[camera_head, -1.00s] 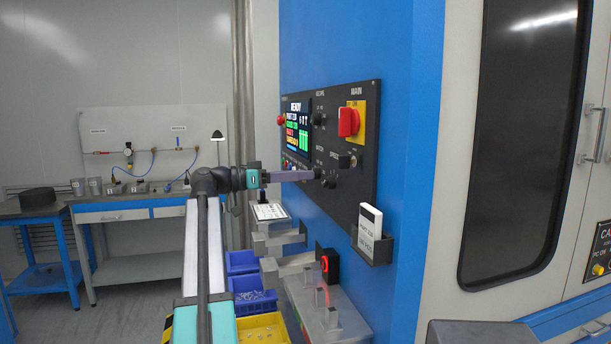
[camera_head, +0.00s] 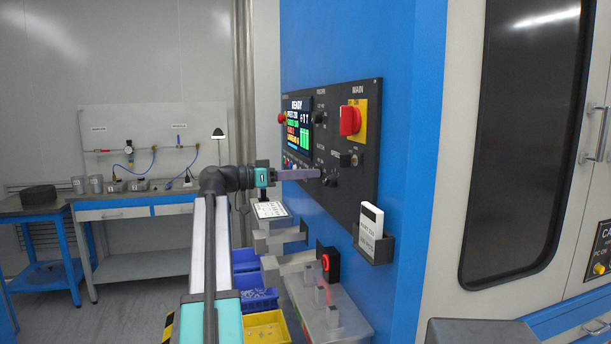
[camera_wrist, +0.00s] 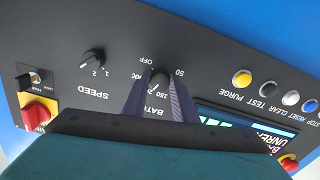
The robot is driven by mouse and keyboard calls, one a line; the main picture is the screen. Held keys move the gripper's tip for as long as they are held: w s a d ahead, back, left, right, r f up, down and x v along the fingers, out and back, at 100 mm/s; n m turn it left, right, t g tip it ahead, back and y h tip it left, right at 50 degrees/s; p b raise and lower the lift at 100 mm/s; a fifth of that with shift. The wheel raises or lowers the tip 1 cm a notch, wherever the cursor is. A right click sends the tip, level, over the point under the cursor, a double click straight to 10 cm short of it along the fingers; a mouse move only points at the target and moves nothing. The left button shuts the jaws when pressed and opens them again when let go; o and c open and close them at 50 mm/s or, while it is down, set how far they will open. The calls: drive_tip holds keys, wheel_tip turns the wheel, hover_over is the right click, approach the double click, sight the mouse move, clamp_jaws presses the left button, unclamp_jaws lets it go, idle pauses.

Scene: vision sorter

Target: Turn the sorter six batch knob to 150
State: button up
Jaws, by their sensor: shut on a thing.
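The batch knob (camera_wrist: 158,79) is a dark knob on the black control panel, seen upside down in the wrist view. Marks reading OFF, 50 and 150 show around it; another mark and part of its label are hidden by my fingers. My gripper (camera_wrist: 159,88) has one finger on each side of the knob and is shut on it. In the head view my gripper (camera_head: 318,173) reaches the panel from the left, with the batch knob (camera_head: 329,178) at its fingertips. I cannot tell exactly where the knob's pointer stands.
The speed knob (camera_wrist: 93,58) sits beside the batch knob. The red main switch (camera_head: 350,121) stands out above. A lit screen (camera_head: 297,125) and push buttons (camera_wrist: 242,78) are close by. A card holder (camera_head: 372,246) juts out below the panel.

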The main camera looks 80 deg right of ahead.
drive_tip(key=shift+s+r+n, duration=0.15)
drive_tip(key=shift+n, duration=0.15)
drive_tip(key=n+p, duration=0.6)
drive_tip(key=n, duration=0.3)
drive_tip(key=shift+r+p, duration=0.2)
drive_tip(key=shift+p, duration=0.1)
idle(0.4)
drive_tip(key=o, duration=1)
drive_tip(key=shift+s+f, duration=0.1)
drive_tip(key=shift+s, duration=0.1)
drive_tip(key=shift+o, duration=0.2)
drive_tip(key=shift+w+f, duration=0.1)
drive_tip(key=shift+w, duration=0.05)
